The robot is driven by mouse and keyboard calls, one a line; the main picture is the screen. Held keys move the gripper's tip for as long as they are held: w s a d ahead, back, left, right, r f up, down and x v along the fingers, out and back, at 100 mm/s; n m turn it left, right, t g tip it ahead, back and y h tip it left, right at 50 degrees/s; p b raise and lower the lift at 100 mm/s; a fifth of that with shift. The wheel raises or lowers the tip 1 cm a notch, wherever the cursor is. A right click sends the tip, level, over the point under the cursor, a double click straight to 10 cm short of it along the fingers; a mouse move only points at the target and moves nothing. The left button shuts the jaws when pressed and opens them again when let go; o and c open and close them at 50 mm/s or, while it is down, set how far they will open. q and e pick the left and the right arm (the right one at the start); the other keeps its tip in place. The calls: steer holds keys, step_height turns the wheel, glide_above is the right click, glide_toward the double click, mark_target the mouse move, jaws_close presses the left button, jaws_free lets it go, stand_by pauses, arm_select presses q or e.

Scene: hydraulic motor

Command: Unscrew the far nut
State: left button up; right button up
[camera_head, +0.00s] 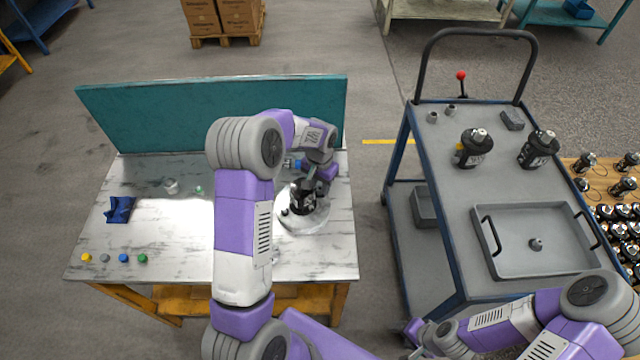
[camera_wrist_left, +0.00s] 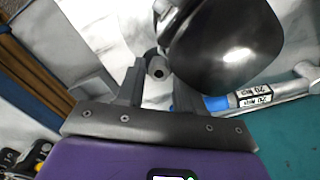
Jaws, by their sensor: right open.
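The black motor (camera_head: 301,197) stands on a round light plate (camera_head: 305,222) on the marble-topped table, partly covered by my left arm. My left gripper (camera_head: 312,188) is down at the motor. In the left wrist view, the motor's glossy black body (camera_wrist_left: 228,45) fills the upper right. A small grey hollow nut-like part (camera_wrist_left: 158,68) shows near the left gripper's fingertips (camera_wrist_left: 157,78). I cannot tell whether the fingers touch it. The far nut is not clear in the head view. My right gripper (camera_head: 418,334) is open and empty at the lower edge, beside the cart.
A teal panel (camera_head: 130,108) closes the table's back. A blue-handled tool (camera_wrist_left: 215,103) lies by the motor. The cart (camera_head: 455,215) holds a grey tray (camera_head: 490,262) and two black motors (camera_head: 538,150).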

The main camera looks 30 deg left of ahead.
arm_select(q)
steer(key=m+p, duration=0.1)
steer(key=m, duration=0.5)
steer(key=shift+r, duration=0.1)
steer(key=m+p, duration=0.1)
steer(key=m, duration=0.3)
steer(key=shift+d+m, duration=0.1)
steer(key=shift+m, duration=0.2)
steer(key=shift+c, duration=0.4)
jaws_close()
steer(key=shift+n, duration=0.8)
steer(key=n, duration=0.2)
steer(key=shift+n+b, duration=0.4)
steer(key=shift+n, duration=0.8)
